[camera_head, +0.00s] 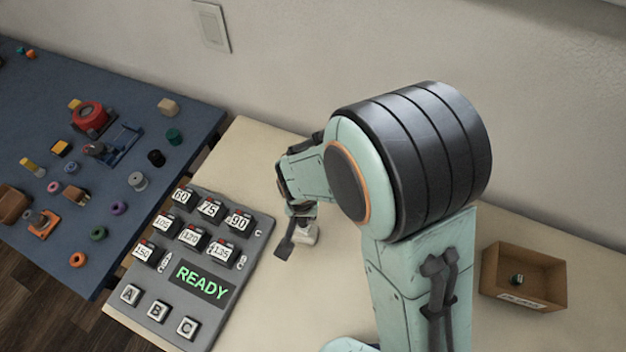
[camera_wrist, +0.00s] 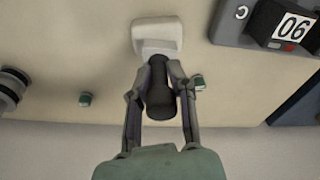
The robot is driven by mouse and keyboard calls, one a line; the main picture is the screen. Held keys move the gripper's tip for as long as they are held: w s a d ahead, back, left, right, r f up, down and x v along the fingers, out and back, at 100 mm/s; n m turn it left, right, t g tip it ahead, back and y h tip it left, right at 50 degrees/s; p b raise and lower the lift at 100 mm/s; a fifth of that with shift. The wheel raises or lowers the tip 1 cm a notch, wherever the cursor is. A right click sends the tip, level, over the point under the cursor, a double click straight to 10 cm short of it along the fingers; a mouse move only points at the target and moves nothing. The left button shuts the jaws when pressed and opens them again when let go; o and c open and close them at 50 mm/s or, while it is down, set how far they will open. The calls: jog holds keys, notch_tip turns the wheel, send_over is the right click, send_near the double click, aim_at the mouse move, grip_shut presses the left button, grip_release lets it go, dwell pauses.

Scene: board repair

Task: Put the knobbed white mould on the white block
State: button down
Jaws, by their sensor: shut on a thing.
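My gripper (camera_wrist: 160,75) points down over the cream table, right of the grey panel; it also shows in the head view (camera_head: 292,228). Its fingers are shut around a dark, bottle-shaped knob (camera_wrist: 160,98). A white piece (camera_wrist: 158,30) lies just beyond the fingertips, at the end of the dark knob, and looks joined to it. The white piece shows small beside the fingers in the head view (camera_head: 306,236). It has a wide part and a narrower step. I cannot tell whether it is the mould alone or the mould with the white block, nor whether it touches the table.
The grey panel (camera_head: 258,234) reads READY and has numbered and lettered buttons. A brown open box (camera_head: 555,287) with a small dark green item stands at the right. A blue table (camera_head: 85,185) with many small parts is at the left. Bare table lies right of the panel.

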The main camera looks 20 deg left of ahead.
jog(key=shift+f, duration=1)
jog(key=shift+f, duration=0.15)
jog(key=c, duration=0.9)
grip_release()
jog(key=shift+c, duration=0.2)
notch_tip(320, 180, up, 12)
jog(key=s, duration=0.2)
jog(key=s+d+r+m, duration=0.1)
jog(key=d+r, duration=0.2)
jog(key=d, duration=0.5)
jog(key=d+r+m, duration=0.1)
jog(key=d+r, duration=0.2)
jog(key=d, duration=0.5)
jog(key=s+d+r+m+g, duration=0.1)
jog(key=s+d, duration=0.5)
jog(key=s, duration=0.1)
jog(key=shift+s+d+r+g, duration=0.2)
jog(key=shift+g, duration=0.2)
